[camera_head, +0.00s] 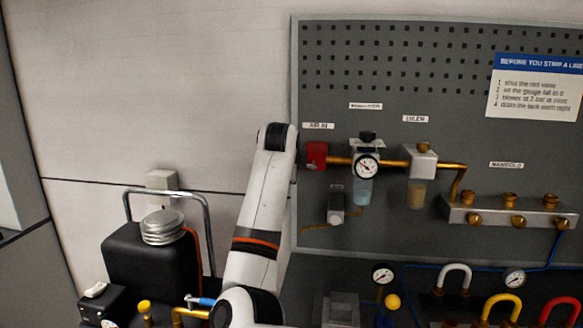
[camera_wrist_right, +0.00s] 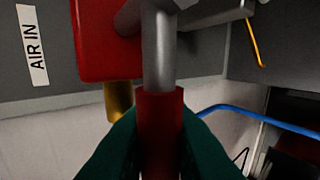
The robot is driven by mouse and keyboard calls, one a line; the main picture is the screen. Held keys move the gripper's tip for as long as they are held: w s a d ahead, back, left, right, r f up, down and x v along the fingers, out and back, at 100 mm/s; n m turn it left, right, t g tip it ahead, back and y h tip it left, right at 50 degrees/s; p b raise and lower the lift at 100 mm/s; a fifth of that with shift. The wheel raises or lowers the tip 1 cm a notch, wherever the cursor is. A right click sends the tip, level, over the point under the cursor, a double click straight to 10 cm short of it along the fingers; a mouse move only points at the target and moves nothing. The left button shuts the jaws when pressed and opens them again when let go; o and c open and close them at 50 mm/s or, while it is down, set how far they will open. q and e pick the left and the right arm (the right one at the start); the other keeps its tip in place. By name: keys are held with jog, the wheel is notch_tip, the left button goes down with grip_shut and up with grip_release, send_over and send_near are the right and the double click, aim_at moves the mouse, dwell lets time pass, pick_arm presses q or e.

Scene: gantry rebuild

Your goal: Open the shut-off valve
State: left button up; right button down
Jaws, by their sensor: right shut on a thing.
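The red shut-off valve (camera_head: 316,155) sits at the left end of the brass air line, under the AIR IN label. In the right wrist view its red body (camera_wrist_right: 104,40) fills the upper left. A grey metal lever (camera_wrist_right: 158,50) with a red sleeve (camera_wrist_right: 160,105) runs down the picture, roughly alongside a brass pipe stub. My right gripper (camera_wrist_right: 160,130) is shut on the red sleeve, its dark green fingers on both sides. In the head view a white arm reaches up to just left of the valve; its gripper is hidden there. My left gripper is not in view.
A gauge regulator (camera_head: 366,165), an oiler (camera_head: 421,160) and a manifold (camera_head: 505,213) stand right of the valve on the grey board (camera_head: 440,110). A black tank (camera_head: 150,260) stands lower left. A blue hose (camera_wrist_right: 255,118) passes right of the gripper.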

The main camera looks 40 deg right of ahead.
dwell(0.3)
jog(key=c, duration=1.4)
grip_release()
jog(key=shift+r, duration=0.15)
jog(key=shift+r, duration=0.1)
